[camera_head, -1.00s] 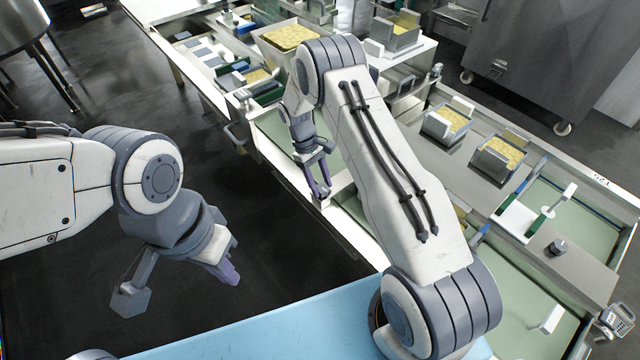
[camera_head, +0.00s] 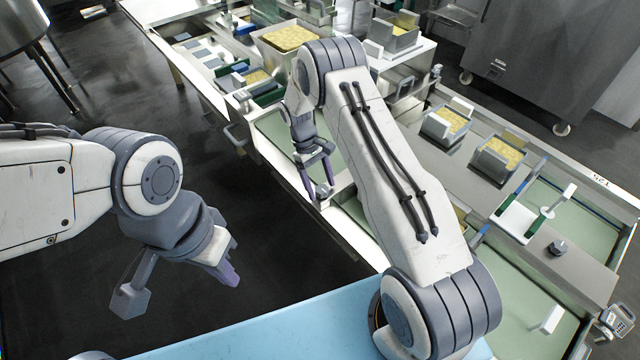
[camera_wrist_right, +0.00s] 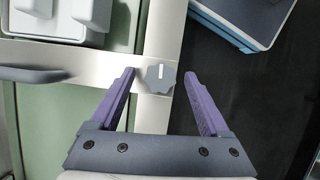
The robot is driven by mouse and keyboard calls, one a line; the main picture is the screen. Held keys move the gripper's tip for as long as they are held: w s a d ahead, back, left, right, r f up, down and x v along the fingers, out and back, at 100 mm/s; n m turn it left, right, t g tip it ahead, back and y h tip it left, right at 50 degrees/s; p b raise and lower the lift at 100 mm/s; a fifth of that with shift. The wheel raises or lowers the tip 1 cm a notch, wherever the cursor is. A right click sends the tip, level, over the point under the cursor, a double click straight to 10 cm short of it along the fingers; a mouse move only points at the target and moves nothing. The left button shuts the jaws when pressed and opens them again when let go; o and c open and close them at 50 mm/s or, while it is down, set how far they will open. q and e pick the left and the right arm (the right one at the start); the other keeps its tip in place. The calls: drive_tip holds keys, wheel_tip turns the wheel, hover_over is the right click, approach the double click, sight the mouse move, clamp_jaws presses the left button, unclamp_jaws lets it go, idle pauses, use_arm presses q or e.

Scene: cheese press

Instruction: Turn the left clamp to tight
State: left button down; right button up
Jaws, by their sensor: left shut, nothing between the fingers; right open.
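A grey lobed clamp knob (camera_wrist_right: 160,77) with a white mark sits on a metal rail in the right wrist view. It also shows small by the right fingertips in the head view (camera_head: 322,191). My right gripper (camera_wrist_right: 158,78) is open, with its purple fingers on either side of the knob in the picture. I cannot tell whether they touch it. A second dark knob (camera_head: 558,247) stands on the metal top at the right. My left gripper (camera_head: 228,274) is shut and empty, above the dark floor and away from the press.
Metal moulds with yellow contents (camera_head: 447,124) stand on the bench. A curved handle (camera_wrist_right: 35,75) lies left of the knob in the right wrist view. My right arm hides part of the bench. Open dark floor (camera_head: 190,110) lies left of it.

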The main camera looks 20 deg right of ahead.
drive_tip(key=v, duration=1)
drive_tip(key=shift+r+b, duration=0.25)
drive_tip(key=shift+b, duration=0.1)
drive_tip(key=shift+w, duration=0.1)
drive_tip(key=s+a+r+n+t+p, duration=0.1)
drive_tip(key=s+a+r+p, duration=0.1)
drive_tip(key=s+a+r, duration=0.4)
drive_tip(key=s+a+r+t+p, duration=0.1)
drive_tip(key=s+a+r, duration=0.45)
drive_tip(key=r, duration=0.35)
drive_tip(key=s+a+r+n+t+y+p, duration=0.1)
drive_tip(key=s+r, duration=0.2)
drive_tip(key=s, duration=0.7)
drive_tip(key=s+a+r+t+y+p, duration=0.1)
drive_tip(key=s+r+p, duration=0.1)
drive_tip(key=s, duration=0.9)
drive_tip(key=shift+s+r+n+y, duration=0.25)
drive_tip(key=shift+r+n+y, duration=0.15)
drive_tip(key=shift+r, duration=0.1)
drive_tip(key=shift+a, duration=0.15)
